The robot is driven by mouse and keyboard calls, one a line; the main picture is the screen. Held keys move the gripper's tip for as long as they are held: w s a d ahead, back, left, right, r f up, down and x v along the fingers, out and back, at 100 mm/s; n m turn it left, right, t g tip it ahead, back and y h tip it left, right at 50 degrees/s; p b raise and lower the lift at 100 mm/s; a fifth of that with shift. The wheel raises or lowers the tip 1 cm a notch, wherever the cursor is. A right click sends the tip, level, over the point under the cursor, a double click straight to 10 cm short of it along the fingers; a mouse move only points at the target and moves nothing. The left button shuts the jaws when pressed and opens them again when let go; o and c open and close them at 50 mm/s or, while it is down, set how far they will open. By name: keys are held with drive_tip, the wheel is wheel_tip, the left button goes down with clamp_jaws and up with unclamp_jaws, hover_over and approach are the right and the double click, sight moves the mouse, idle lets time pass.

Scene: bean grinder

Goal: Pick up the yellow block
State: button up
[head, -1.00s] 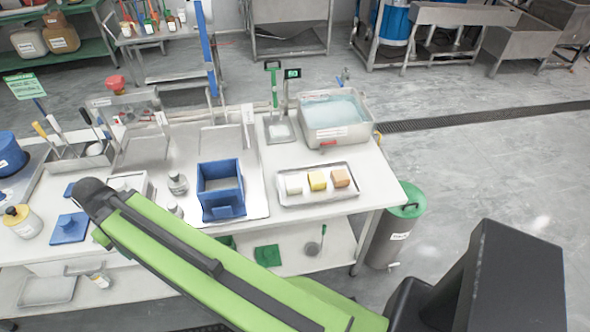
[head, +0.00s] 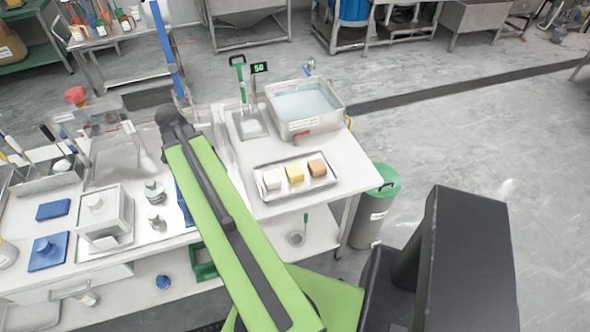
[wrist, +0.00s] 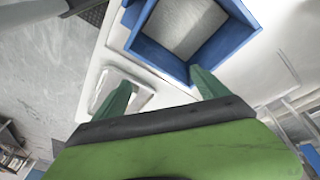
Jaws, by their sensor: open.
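The yellow block (head: 294,173) sits on a shallow metal tray (head: 291,193) on the table, between a white block (head: 272,179) and a brown block (head: 317,168). My arm reaches over the table left of the tray in the head view; its fingers are hidden there. In the wrist view my gripper (wrist: 162,90) is open, its two green fingers apart with nothing held between them. A blue open box (wrist: 165,57) lies beyond the fingers. A pale tray-like thing shows behind the left finger; I cannot make out the yellow block there.
A water-filled metal basin (head: 304,123) stands behind the tray, next to a scale with a green display (head: 259,68). A white box (head: 104,217) and metal weights stand left of my arm. A green-lidded bin (head: 371,215) stands on the floor beside the table's right edge.

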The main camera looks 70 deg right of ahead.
sight(294, 169)
drive_tip(key=s+d+r+m+g, duration=0.2)
drive_tip(key=s+d+m, duration=0.8)
drive_tip(key=s+d, duration=0.55)
drive_tip(key=b+x, duration=0.3)
drive_tip(key=x, duration=0.1)
drive_tip(key=s+b+x, duration=0.1)
drive_tip(key=b+x, duration=0.3)
drive_tip(key=a+b+x, duration=0.1)
drive_tip(key=b+x, duration=0.2)
drive_tip(key=x, duration=0.1)
drive_tip(key=shift+s+b, duration=0.25)
drive_tip(key=shift+b, duration=0.1)
drive_tip(key=shift+s, duration=0.1)
drive_tip(key=b+x, duration=0.4)
drive_tip(key=x, duration=0.1)
drive_tip(key=shift+s+f+b, duration=0.15)
drive_tip(key=shift+s+b, duration=0.05)
drive_tip(key=shift+b, duration=0.2)
drive_tip(key=shift+r, duration=0.2)
drive_tip(key=c, duration=1.6)
